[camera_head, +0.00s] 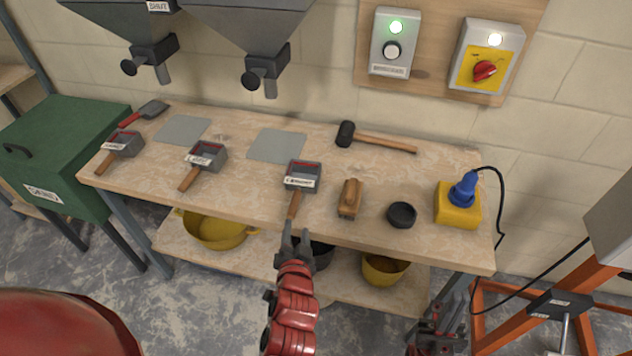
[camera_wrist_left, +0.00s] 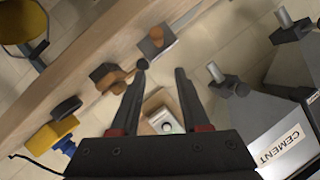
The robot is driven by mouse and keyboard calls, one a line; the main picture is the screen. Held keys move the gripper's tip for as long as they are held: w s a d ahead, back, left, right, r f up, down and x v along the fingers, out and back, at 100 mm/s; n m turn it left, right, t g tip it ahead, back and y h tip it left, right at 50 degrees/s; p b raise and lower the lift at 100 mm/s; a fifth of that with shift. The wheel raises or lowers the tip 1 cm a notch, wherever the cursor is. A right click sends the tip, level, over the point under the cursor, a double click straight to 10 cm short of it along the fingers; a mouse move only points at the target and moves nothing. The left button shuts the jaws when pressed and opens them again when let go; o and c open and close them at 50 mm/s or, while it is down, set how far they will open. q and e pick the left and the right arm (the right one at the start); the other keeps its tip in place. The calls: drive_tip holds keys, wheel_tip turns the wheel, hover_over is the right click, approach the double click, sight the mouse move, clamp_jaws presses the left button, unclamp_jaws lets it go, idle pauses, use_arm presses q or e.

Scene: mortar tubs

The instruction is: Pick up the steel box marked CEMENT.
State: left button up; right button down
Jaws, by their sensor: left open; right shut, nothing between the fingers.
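The steel box marked CEMENT (camera_head: 303,174) is a small grey open box with a red rim line and a wooden handle. It sits on the bench top, its handle pointing to the front edge. My left gripper (camera_head: 296,238) is open and empty near the front edge, close to the handle's end in the head view. In the left wrist view its fingers (camera_wrist_left: 160,85) are spread with nothing between them; a grey box with a wooden handle (camera_wrist_left: 150,44), apparently this one, lies beyond the tips. My right gripper (camera_head: 432,322) is shut and empty at the lower right.
Two similar boxes (camera_head: 208,155) (camera_head: 124,143) stand left on the bench. A wooden float (camera_head: 350,198), black round piece (camera_head: 402,214) and yellow block with a blue top (camera_head: 457,206) lie right. A mallet (camera_head: 385,143) lies behind. Hoppers (camera_head: 250,35) hang above the back.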

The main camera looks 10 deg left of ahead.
sight(297, 202)
use_arm(q)
drive_tip(key=x, duration=1.2)
drive_tip(key=shift+f, duration=0.15)
drive_tip(key=shift+w+a+f, duration=0.1)
drive_tip(key=shift+w+a, duration=0.15)
drive_tip(key=shift+w, duration=0.05)
drive_tip(key=x, duration=0.1)
drive_tip(key=p+x, duration=0.1)
drive_tip(key=x, duration=0.1)
drive_tip(key=shift+f, duration=0.35)
drive_tip(key=shift+w+a, duration=0.1)
drive_tip(key=shift+w, duration=0.2)
drive_tip(key=shift+w+f+p, duration=0.25)
drive_tip(key=shift+p, duration=0.05)
